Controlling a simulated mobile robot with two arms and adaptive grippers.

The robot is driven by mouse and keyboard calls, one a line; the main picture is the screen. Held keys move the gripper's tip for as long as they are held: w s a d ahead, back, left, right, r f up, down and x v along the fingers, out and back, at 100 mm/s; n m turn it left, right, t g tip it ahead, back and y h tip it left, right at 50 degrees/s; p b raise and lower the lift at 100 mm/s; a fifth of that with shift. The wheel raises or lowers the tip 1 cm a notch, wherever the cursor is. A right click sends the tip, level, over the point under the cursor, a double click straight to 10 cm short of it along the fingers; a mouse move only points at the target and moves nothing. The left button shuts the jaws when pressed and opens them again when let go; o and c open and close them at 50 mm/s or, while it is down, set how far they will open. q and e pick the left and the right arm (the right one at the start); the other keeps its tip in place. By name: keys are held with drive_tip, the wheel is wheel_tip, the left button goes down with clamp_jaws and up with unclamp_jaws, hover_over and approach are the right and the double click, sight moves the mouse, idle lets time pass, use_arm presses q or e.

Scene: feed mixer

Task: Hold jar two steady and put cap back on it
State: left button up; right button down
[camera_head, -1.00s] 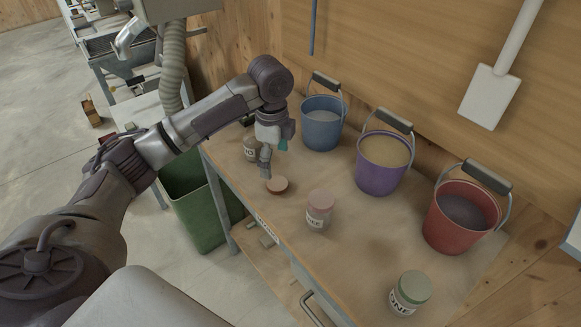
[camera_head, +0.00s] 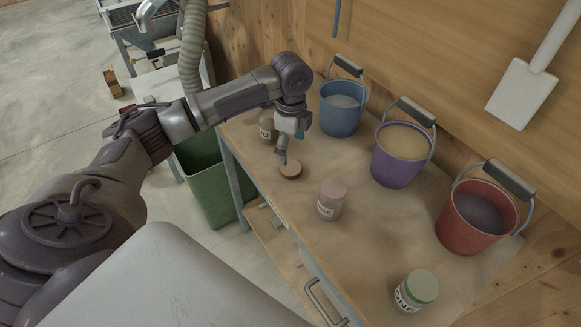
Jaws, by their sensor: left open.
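A brown-red cap (camera_head: 290,171) lies on the workbench. My left gripper (camera_head: 282,158) points down right beside it on its far left side, open; I cannot tell whether a fingertip touches the cap. A jar (camera_head: 267,130) without a visible lid stands behind the gripper, near the bench's left edge. Its label is partly readable and looks like TWO. It is partly hidden by my left arm and its top is hard to see. My right gripper is not in view.
A pink-lidded jar (camera_head: 331,198) and a green-lidded jar (camera_head: 416,291) stand nearer on the workbench (camera_head: 375,240). Blue (camera_head: 341,117), purple (camera_head: 397,166) and red (camera_head: 470,235) buckets line the wall. A green bin (camera_head: 207,190) stands on the floor left of the bench.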

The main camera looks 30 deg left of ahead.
sight(292, 168)
use_arm(q)
drive_tip(key=shift+f, duration=0.8)
drive_tip(key=f, duration=0.3)
drive_tip(key=f+p, duration=0.1)
drive_tip(key=f, duration=0.1)
drive_tip(key=shift+s+d, duration=0.15)
drive_tip(key=shift+d, duration=0.15)
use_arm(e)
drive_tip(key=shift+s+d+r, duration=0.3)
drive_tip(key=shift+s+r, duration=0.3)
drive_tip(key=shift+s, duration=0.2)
use_arm(q)
drive_tip(key=c, duration=0.8)
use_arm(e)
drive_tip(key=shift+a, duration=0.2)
